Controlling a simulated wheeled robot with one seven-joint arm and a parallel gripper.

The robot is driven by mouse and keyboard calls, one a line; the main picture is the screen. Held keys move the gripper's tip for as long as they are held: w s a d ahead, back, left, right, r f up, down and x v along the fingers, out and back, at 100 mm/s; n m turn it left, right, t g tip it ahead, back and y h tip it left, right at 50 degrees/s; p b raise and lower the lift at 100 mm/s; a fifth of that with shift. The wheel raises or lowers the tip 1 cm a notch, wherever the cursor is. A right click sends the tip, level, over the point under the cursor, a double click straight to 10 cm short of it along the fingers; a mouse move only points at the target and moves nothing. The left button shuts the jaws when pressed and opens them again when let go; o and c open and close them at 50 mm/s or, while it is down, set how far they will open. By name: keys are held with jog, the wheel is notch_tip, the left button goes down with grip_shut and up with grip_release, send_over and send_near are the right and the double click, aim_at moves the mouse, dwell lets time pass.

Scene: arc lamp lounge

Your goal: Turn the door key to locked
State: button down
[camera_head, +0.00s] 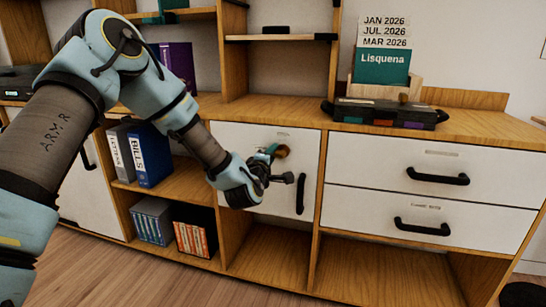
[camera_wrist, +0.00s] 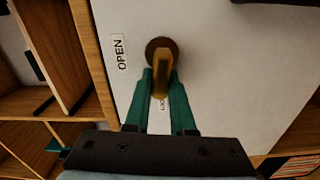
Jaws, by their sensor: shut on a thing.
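The brass door key (camera_wrist: 162,66) sits in its round dark lock plate on the white cabinet door (camera_wrist: 235,85). In the wrist view an OPEN label (camera_wrist: 121,53) is left of the key, and another label (camera_wrist: 163,103), partly hidden, shows between my fingers. My gripper (camera_wrist: 162,82) has its green fingers on either side of the key's grip and is shut on it. In the head view my gripper (camera_head: 271,151) reaches the upper right of the door (camera_head: 235,133), where the key (camera_head: 283,151) shows as a small brown spot. The key's exact angle is hard to tell.
A black handle (camera_head: 300,194) hangs on the door just below my gripper. Drawers with black handles (camera_head: 437,177) are on the right. Open shelves with binders (camera_head: 151,155) are on the left. A black case (camera_head: 385,113) lies on the cabinet top.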

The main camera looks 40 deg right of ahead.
jog(key=shift+f+n, duration=0.2)
jog(key=shift+n, duration=0.4)
jog(key=shift+b, duration=0.3)
jog(key=c, duration=0.8)
grip_release()
jog(key=shift+o, duration=0.2)
jog(key=v, duration=1.1)
jog(key=shift+w, duration=0.2)
